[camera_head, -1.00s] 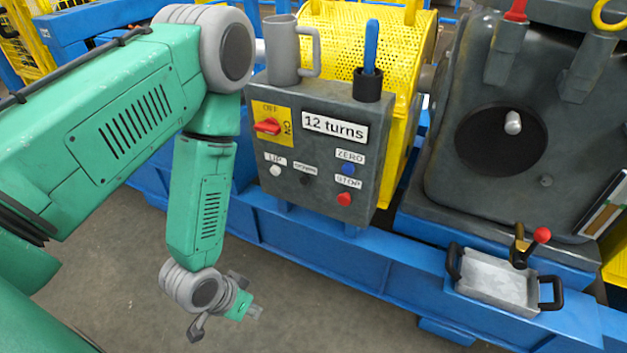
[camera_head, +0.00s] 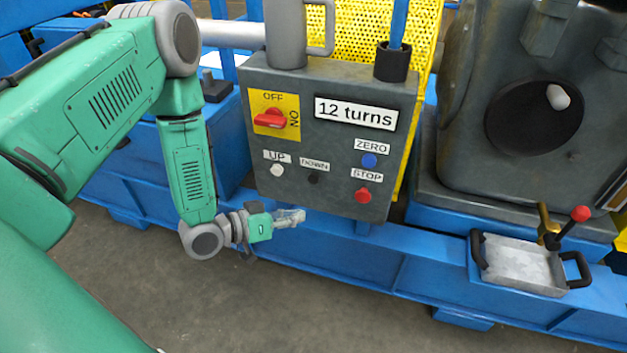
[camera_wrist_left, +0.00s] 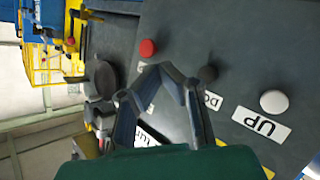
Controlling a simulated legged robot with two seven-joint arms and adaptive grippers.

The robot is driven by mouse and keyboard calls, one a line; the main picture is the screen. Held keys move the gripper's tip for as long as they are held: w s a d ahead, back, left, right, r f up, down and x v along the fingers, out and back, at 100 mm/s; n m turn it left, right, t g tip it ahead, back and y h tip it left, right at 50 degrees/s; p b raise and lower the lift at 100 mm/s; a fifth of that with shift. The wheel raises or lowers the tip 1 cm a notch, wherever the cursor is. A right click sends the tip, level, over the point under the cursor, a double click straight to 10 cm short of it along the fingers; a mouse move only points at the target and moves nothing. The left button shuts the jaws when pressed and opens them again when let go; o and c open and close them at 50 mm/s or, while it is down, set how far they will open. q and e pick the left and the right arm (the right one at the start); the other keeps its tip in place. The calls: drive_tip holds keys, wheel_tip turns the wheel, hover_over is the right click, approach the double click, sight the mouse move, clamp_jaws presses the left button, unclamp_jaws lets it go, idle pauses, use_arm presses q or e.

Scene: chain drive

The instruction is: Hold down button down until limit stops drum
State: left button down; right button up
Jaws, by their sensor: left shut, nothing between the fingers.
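The grey control box (camera_head: 345,145) reads "12 turns". Its black DOWN button (camera_head: 314,178) sits between the white UP button (camera_head: 277,170) and the red STOP button (camera_head: 362,195). My left gripper (camera_head: 302,215) is shut and empty, below the DOWN button at the box's lower edge. In the left wrist view, the closed fingertips (camera_wrist_left: 172,72) appear beside the black DOWN button (camera_wrist_left: 207,74), and one finger hides part of its label; I cannot tell any contact. The yellow perforated drum guard (camera_head: 350,40) stands behind the box; the drum's motion cannot be told.
A red OFF/ON switch (camera_head: 270,118) and blue ZERO button (camera_head: 369,160) share the panel. A grey mug (camera_head: 286,40) and a black cup (camera_head: 392,63) stand on top. A metal tray (camera_head: 518,262) and red-knobbed lever (camera_head: 580,214) are at right. Floor in front is clear.

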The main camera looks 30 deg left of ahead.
use_arm(q)
drive_tip(key=shift+w, duration=0.1)
drive_tip(key=b, duration=0.3)
approach(318, 183)
drive_tip(key=w+d+f, duration=0.2)
drive_tip(key=w+d, duration=0.2)
drive_tip(key=shift+w+f, duration=0.25)
drive_tip(key=shift+w, duration=0.05)
drive_tip(key=shift+a, duration=0.1)
drive_tip(key=shift+w, duration=0.15)
idle(0.8)
drive_tip(key=shift+w+r+p, duration=0.1)
drive_tip(key=shift+w+p, duration=0.1)
drive_tip(key=shift+p, duration=0.15)
drive_tip(key=shift+w+a, duration=0.15)
drive_tip(key=shift+w, duration=0.4)
idle(4.6)
